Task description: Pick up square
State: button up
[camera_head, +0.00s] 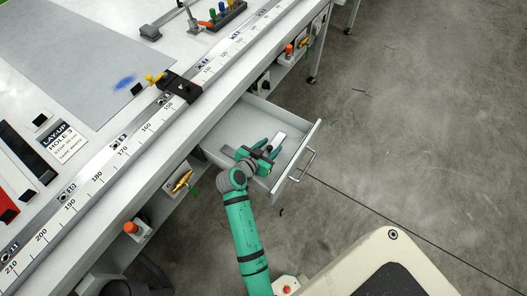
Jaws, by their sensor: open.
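An open drawer (312,139) sticks out from under the bench front. A small light-grey flat piece with a dark edge (281,138) lies in it, just beyond my gripper; it may be the square, but its full shape is partly hidden. My gripper (269,148) is over the drawer with its teal fingers apart, pointing toward that piece. The fingertips look close to it, but I cannot tell whether they touch it. I see nothing held between the fingers.
The drawer's front wall and handle (303,165) stand to the right of my gripper. The bench edge with a long ruler (133,147) runs along the left, with a black stop (180,86) on it. Air fittings (182,181) hang below the bench. Open floor (420,110) lies right.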

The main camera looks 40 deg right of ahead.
jog(key=c, duration=1)
grip_shut()
jog(key=shift+a, duration=0.1)
